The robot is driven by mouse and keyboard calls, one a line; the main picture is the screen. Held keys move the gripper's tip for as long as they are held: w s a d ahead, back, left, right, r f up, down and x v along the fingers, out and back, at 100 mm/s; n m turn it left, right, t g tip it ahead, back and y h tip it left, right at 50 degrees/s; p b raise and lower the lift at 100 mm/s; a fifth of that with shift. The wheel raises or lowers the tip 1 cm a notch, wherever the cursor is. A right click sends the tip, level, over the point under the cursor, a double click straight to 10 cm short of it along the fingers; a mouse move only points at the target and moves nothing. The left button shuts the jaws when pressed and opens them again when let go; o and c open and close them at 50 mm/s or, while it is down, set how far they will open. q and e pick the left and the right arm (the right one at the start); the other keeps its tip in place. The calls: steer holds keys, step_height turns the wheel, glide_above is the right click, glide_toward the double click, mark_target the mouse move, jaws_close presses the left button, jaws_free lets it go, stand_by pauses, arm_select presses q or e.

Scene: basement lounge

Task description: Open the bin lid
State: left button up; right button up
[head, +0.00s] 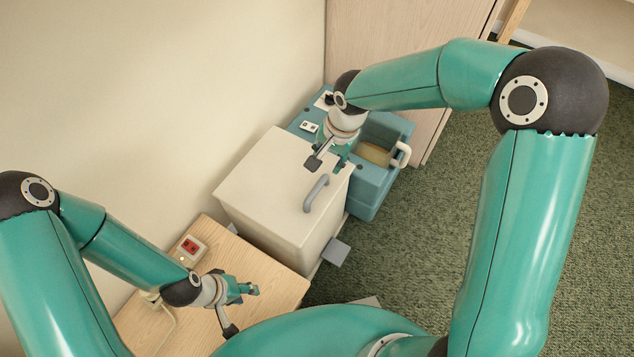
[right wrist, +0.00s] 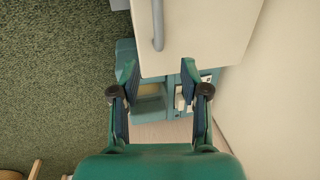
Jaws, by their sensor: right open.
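The cream bin (head: 262,232) stands by the wall, its flat lid (head: 275,170) lying shut. A grey bar handle (head: 316,193) sits on the lid near the front right edge. It also shows in the right wrist view (right wrist: 158,25), beyond the fingertips. A grey pedal-like plate (head: 336,252) is low at the bin's front. My right gripper (head: 328,164) is open and empty over the lid's far right edge, behind the handle; its fingers also show in the right wrist view (right wrist: 159,76). My left gripper (head: 242,309) looks open and empty above the wooden surface.
A teal unit (head: 369,190) with an open compartment and white handle stands behind the bin. A wooden surface (head: 278,286) with a red-switched socket box (head: 188,249) is at the near left. Green carpet (head: 440,215) to the right is clear.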

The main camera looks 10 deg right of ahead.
mark_target(317, 187)
arm_select(q)
step_height(317, 187, down, 3)
steer(key=b, duration=0.3)
steer(key=shift+s+f, duration=0.1)
steer(key=shift+f, duration=0.1)
arm_select(e)
steer(key=f, duration=0.4)
steer(key=w+a+f, duration=0.1)
steer(key=f, duration=0.9)
steer(key=shift+w+a+f, duration=0.15)
steer(key=shift+w+a, duration=0.2)
steer(key=shift+w, duration=0.05)
steer(key=shift+c, duration=0.3)
jaws_close()
steer(key=shift+a, duration=0.1)
